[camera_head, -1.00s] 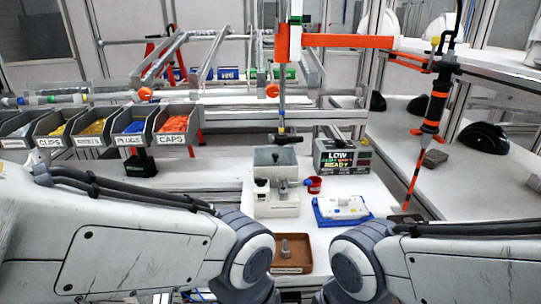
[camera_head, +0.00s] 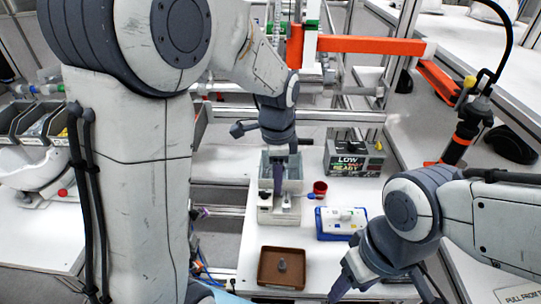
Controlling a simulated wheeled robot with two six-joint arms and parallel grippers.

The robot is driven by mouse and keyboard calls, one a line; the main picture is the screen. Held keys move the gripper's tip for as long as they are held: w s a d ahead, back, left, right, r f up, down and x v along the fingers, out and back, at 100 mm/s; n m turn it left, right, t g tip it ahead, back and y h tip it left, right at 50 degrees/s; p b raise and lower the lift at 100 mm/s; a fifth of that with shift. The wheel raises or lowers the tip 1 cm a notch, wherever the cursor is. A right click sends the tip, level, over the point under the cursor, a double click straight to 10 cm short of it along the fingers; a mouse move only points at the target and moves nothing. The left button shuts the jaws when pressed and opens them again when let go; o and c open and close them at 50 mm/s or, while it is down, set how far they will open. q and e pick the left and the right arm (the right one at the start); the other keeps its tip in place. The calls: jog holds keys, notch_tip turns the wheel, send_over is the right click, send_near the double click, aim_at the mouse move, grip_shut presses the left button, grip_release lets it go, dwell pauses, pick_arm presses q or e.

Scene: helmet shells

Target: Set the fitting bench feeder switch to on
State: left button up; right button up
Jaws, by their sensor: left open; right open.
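A pale grey two-part box unit (camera_head: 266,214) stands on the white bench. It has an open bin at the back and small dark fittings on its front part. A grey box with a "LOW / EMPTY / READY" panel (camera_head: 355,158) stands behind it to the right, with several small posts on top. I cannot tell which small part is the feeder switch. My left gripper (camera_head: 279,188) points down over the grey unit, its fingers seen nearly edge-on; contact cannot be told. My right gripper (camera_head: 386,292) is open and empty at the bench's front right.
A brown tray (camera_head: 262,270) with a small metal part lies in front. A blue and white device (camera_head: 340,223) and a red cup (camera_head: 320,187) lie right of the grey unit. An orange beam (camera_head: 370,46) crosses above. My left arm hides much of the left side.

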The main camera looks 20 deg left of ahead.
aim_at(264, 192)
pick_arm(q)
jog(key=w+a+r+m+p, duration=0.1)
jog(key=w+a+r+p, duration=0.1)
jog(key=w+a, duration=0.15)
jog(key=f, duration=0.3)
jog(key=f+p, duration=0.1)
jog(key=f, duration=0.3)
jog(key=a+f+p, duration=0.1)
jog(key=f, duration=0.2)
jog(key=shift+s+f, duration=0.25)
jog(key=shift+f, duration=0.05)
pick_arm(e)
notch_tip(264, 192, up, 6)
pick_arm(q)
grip_shut()
